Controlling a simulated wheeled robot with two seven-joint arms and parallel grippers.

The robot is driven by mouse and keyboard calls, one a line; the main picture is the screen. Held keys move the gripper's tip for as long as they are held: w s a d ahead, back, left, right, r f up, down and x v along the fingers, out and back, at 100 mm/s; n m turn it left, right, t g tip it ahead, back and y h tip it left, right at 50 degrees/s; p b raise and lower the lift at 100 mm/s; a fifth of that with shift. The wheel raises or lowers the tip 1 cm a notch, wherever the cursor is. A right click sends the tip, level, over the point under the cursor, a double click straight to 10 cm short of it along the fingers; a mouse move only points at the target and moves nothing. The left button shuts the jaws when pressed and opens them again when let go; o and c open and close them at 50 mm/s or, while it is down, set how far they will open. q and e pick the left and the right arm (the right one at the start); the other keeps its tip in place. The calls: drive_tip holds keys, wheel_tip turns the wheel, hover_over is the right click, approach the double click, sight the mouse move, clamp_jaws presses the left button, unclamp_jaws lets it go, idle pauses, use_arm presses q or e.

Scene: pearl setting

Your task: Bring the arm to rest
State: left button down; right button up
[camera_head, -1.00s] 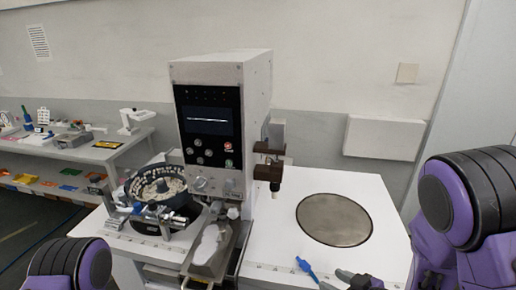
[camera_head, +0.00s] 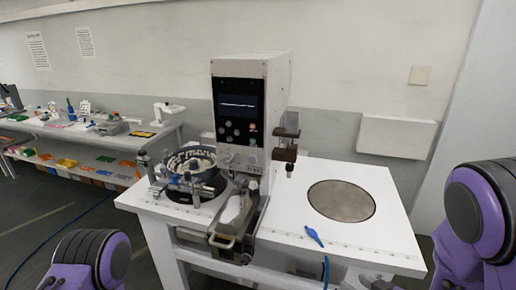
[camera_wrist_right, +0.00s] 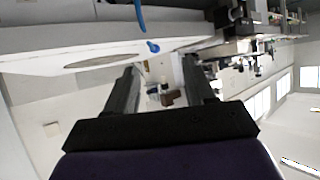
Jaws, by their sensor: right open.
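My right gripper (camera_wrist_right: 162,66) is open in the right wrist view, with nothing between its two dark fingers. My right arm's purple and black links show at the right edge. My left arm's purple link shows at the lower left; its gripper is out of view.
A blue tool (camera_head: 314,237) with a hanging cord lies near the table's front edge, beside a round metal plate (camera_head: 341,200). A tall machine (camera_head: 250,100) and a round bowl feeder (camera_head: 190,166) stand on the table. A side bench (camera_head: 90,128) is behind left.

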drive_tip(key=s+d+f+m+g+h+b, duration=0.25)
drive_tip(key=s+f+m+h, duration=0.35)
drive_tip(key=f, duration=0.5)
drive_tip(key=s+d+f+m+g+h+b, duration=0.2)
drive_tip(key=s+d+f+m+g, duration=0.15)
drive_tip(key=s+f, duration=0.6)
use_arm(q)
wheel_tip(320, 180, down, 6)
drive_tip(key=b, duration=0.1)
drive_tip(key=shift+w+f+b, duration=0.2)
drive_tip(key=shift+w+b, duration=0.1)
drive_tip(key=shift+b, duration=0.1)
use_arm(e)
drive_tip(key=s+f+m+g, duration=0.1)
drive_tip(key=s+f+g, duration=0.1)
drive_tip(key=s+f, duration=0.4)
drive_tip(key=s, duration=0.3)
drive_tip(key=shift+a+f, duration=0.25)
drive_tip(key=shift+a, duration=0.15)
